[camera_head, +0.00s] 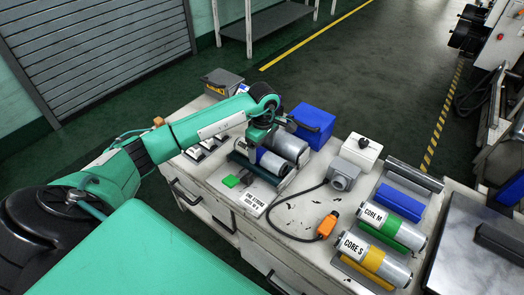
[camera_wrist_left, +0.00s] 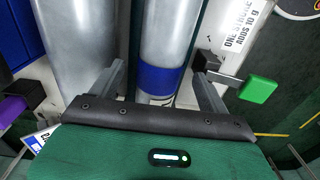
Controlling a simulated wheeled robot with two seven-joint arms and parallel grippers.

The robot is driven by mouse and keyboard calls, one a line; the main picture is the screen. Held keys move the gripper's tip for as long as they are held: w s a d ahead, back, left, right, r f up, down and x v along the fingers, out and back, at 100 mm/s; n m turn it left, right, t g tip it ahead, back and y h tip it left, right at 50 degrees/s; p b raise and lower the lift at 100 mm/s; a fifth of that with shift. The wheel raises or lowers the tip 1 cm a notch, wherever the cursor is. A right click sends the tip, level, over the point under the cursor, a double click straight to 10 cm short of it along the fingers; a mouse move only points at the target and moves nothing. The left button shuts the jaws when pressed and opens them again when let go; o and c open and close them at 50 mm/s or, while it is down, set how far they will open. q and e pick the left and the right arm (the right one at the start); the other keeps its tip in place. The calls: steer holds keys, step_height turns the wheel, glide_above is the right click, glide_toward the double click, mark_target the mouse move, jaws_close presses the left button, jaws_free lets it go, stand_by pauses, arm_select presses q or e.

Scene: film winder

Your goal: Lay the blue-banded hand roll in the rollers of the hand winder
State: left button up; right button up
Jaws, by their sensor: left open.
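The blue-banded hand roll is a slim silver cylinder with a blue band (camera_wrist_left: 160,80) in the left wrist view; in the head view its end (camera_head: 272,163) shows below my gripper. It lies beside a thicker silver cylinder (camera_wrist_left: 80,50) in what appears to be the hand winder, whose dark frame (camera_head: 240,160) and green lever pad (camera_head: 231,181) show on the cabinet top. My left gripper (camera_head: 258,135) is over the roll with jaws open; in the wrist view its fingers (camera_wrist_left: 162,65) stand on either side of the band, with gaps visible. How the roll is supported underneath is hidden. My right gripper is not in view.
A blue bin (camera_head: 314,124) stands behind the winder, and a white box (camera_head: 361,150) with a black knob to its right. An orange cabled control (camera_head: 327,226) lies in front.

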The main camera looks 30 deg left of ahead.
arm_select(q)
step_height(320, 180, up, 12)
steer(key=shift+w+r, duration=0.15)
stand_by(0.7)
